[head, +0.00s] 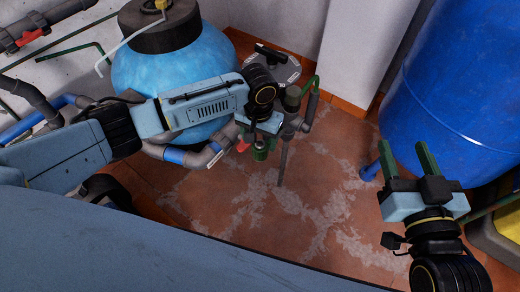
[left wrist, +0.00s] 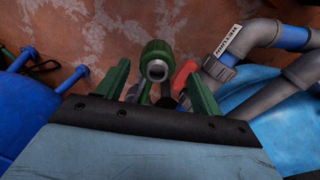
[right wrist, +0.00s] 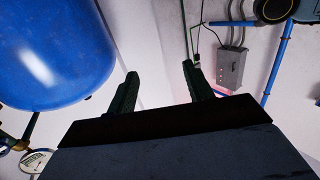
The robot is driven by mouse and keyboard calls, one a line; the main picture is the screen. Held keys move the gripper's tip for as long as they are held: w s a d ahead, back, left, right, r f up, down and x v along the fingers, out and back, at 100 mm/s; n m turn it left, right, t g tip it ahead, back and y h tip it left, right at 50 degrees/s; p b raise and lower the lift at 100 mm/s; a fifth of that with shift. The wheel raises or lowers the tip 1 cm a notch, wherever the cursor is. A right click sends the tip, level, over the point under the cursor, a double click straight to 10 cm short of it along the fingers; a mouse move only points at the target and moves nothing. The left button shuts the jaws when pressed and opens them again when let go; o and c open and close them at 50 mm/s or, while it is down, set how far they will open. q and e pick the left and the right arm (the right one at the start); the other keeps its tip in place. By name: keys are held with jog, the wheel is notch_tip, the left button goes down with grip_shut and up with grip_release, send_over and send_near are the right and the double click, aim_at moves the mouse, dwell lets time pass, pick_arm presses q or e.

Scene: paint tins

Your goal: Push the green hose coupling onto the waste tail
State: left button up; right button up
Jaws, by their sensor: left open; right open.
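The green hose coupling (left wrist: 156,58) shows in the left wrist view with its round grey opening facing the camera. It lies between and just beyond the two green fingers of my left gripper (left wrist: 158,80), which is open, with gaps on both sides. In the head view the coupling (head: 261,152) shows just below my left gripper (head: 259,141). A thin grey pipe (head: 282,168) hangs down just right of it; I cannot tell whether this is the waste tail. My right gripper (head: 407,156) is open and empty, at the right beside the blue tank.
A light-blue round vessel (head: 155,72) stands behind my left arm. Grey piping (head: 206,157) with a red lever (head: 242,146) runs close to my left gripper. A big blue tank (head: 458,90) fills the right back. The tiled floor (head: 330,215) between the grippers is clear.

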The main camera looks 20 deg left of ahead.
aim_at(260, 145)
pick_arm(q)
notch_tip(260, 145, down, 4)
jog(key=b, duration=0.3)
jog(key=shift+s+d, duration=0.1)
jog(key=shift+d, duration=0.05)
jog(key=shift+f+b, duration=0.4)
jog(key=shift+f, duration=0.15)
pick_arm(e)
jog(key=s+r+t+y, duration=0.2)
jog(key=s+r+t, duration=0.1)
jog(key=r+t, duration=0.5)
jog(key=shift+s+a+r+y, duration=0.15)
jog(key=shift+a+r+y, duration=0.15)
jog(key=shift+r, duration=0.4)
pick_arm(q)
jog(key=c, duration=1.1)
jog(key=shift+r, duration=0.15)
